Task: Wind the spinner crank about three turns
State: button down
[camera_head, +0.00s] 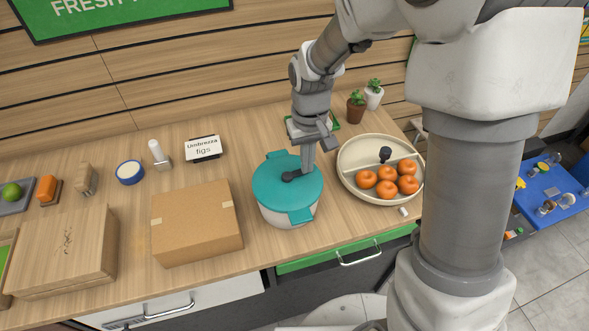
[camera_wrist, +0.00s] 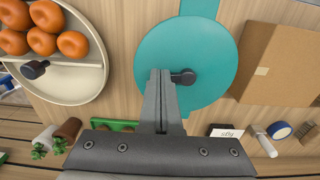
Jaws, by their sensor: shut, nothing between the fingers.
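The spinner (camera_head: 292,196) is a white bowl with a teal lid, standing on the wooden counter. Its lid (camera_wrist: 205,50) fills the middle of the wrist view. A dark crank knob (camera_head: 289,176) sits on the lid; it also shows in the wrist view (camera_wrist: 184,77), just right of my fingertips. My gripper (camera_head: 308,172) points down over the lid, its fingers shut with nothing between them. In the wrist view the gripper (camera_wrist: 160,75) is beside the knob. I cannot tell whether they touch.
A round divided tray (camera_head: 348,160) with several orange fruits (camera_head: 387,189) stands right of the spinner. A cardboard box (camera_head: 196,222) is close on its left, and a wooden box (camera_head: 62,250) further left. Two small potted plants (camera_head: 356,105) and a sign (camera_head: 203,148) stand behind.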

dwell(0.3)
jog(key=shift+s+a, duration=0.1)
jog(key=shift+s, duration=0.55)
notch_tip(320, 180, up, 6)
jog(key=p, duration=0.4)
jog(key=shift+r, duration=0.1)
jog(key=s+d+r+m+t, duration=0.1)
jog(key=s+d+r+t, duration=0.1)
jog(key=s+d+r, duration=0.3)
jog(key=s+d+r+m+t, duration=0.2)
jog(key=s+d+r, duration=0.3)
jog(key=s+r, duration=0.5)
jog(key=shift+s+d+r+t, duration=0.15)
jog(key=shift+s+r+t, duration=0.1)
jog(key=shift+r+t, duration=0.6)
